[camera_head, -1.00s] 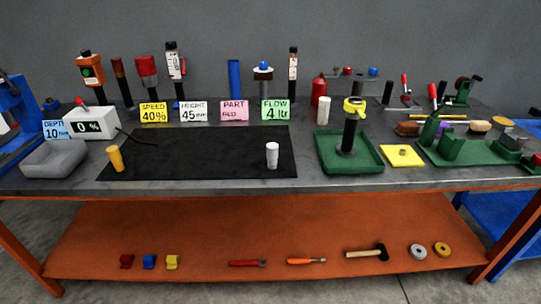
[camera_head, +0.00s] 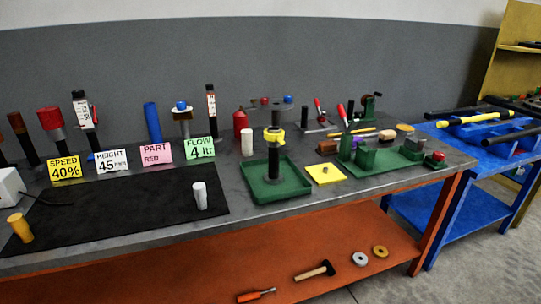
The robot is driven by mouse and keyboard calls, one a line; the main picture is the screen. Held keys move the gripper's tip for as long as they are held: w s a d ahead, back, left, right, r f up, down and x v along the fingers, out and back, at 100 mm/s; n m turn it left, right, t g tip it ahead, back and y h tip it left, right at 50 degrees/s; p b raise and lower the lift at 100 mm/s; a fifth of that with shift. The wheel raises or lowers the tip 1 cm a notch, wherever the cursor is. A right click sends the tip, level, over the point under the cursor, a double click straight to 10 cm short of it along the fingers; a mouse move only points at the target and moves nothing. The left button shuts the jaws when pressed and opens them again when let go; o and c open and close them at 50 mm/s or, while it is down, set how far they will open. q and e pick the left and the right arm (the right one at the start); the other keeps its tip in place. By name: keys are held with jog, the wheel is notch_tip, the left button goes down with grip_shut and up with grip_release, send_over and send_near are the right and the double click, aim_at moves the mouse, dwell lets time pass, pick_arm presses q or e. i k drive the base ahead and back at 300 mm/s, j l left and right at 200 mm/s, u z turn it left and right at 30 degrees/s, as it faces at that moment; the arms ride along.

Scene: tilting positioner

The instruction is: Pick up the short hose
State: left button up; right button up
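I cannot tell for certain which thing is the short hose. Neither of my grippers shows in the head view.
The grey workbench (camera_head: 330,205) fills the middle, holding a black mat (camera_head: 120,210), a green tray (camera_head: 255,192) with a post, a yellow plate (camera_head: 326,174) and a green fixture (camera_head: 400,160). The blue table (camera_head: 480,160) stands beyond its right end. A yellow shelf (camera_head: 500,75) is behind.

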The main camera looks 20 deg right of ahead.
aim_at(273, 178)
jog(key=i+l+u, duration=0.4)
jog(key=l, duration=0.25)
jog(key=l+u, duration=0.25)
jog(key=i+l+u, duration=0.2)
jog(key=l, duration=0.3)
jog(key=l+u, duration=0.2)
jog(key=l, duration=0.2)
